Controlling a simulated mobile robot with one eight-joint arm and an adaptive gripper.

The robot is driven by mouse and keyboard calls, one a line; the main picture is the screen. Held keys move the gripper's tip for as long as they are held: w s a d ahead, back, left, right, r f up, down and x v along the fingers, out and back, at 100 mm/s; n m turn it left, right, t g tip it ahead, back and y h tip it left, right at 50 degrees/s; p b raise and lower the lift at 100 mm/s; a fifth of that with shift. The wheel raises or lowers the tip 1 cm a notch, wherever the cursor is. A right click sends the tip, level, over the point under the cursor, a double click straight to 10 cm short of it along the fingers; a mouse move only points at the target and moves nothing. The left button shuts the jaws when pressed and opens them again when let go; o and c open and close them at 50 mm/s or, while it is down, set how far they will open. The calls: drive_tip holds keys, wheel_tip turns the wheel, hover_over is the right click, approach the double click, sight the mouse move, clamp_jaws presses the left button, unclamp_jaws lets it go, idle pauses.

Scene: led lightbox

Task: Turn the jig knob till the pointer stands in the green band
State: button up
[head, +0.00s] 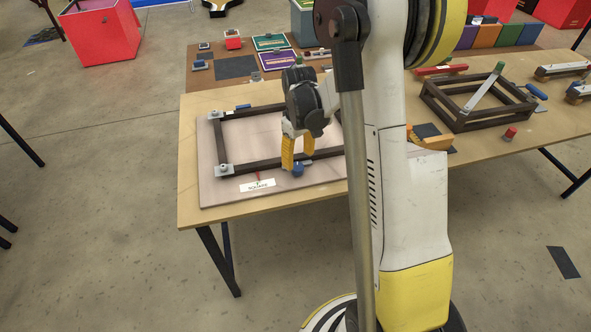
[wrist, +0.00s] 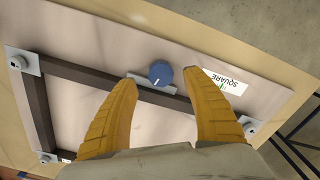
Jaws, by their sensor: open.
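The blue jig knob (wrist: 160,73) has a white line on its face and sits on a grey plate at the dark frame's edge. It also shows in the head view (head: 298,170), just below my fingertips. My gripper (head: 297,159) is open, its yellow fingers pointing down. In the wrist view the fingertips lie to the left and right of the knob, apart from it. A white SQUARE label (head: 258,186) lies left of the knob in the head view, with a small red mark above it. The wrist view shows a tiny green patch by the label; the pointer's reading is too small to tell.
The dark square frame (head: 217,135) lies on a pale board (head: 205,165) with grey corner blocks. A second dark frame (head: 455,118) with a diagonal bar stands on the table's right. Behind are a brown surface with small parts and green and purple cards.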

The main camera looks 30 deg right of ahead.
sight(298, 167)
wheel_tip(298, 167, down, 5)
drive_tip(key=shift+r+b, duration=0.1)
drive_tip(key=shift+b, duration=0.55)
drive_tip(key=shift+c, duration=0.4)
drive_tip(key=c, duration=1.1)
